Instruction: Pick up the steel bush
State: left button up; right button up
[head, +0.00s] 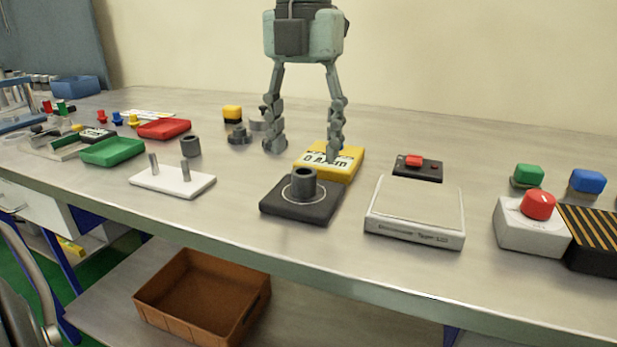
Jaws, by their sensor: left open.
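A dark grey hollow bush (303,183) stands upright on a black square base (275,207) with a pale ring mark around it. A second, similar grey bush (190,146) stands on the bench farther left, behind a white plate with two pins (172,180). I cannot tell from the picture which one is the steel bush. My left gripper (304,152) points down with its fingers spread open and empty. It shows above and behind the bush on the black base, apart from it, with one fingertip in front of the yellow box. My right gripper is not in view.
A yellow labelled box (345,164) lies just behind the black base. A white scale-like box (415,215) stands to its right, and a red-button box (417,166) behind that. Red (164,128) and green (112,151) trays lie left. The bench front strip is clear.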

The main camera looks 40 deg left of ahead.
aim_at(304, 171)
pick_arm(q)
notch_tip(304, 171, down, 5)
jog(key=shift+f, duration=0.1)
grip_shut()
dwell(0.5)
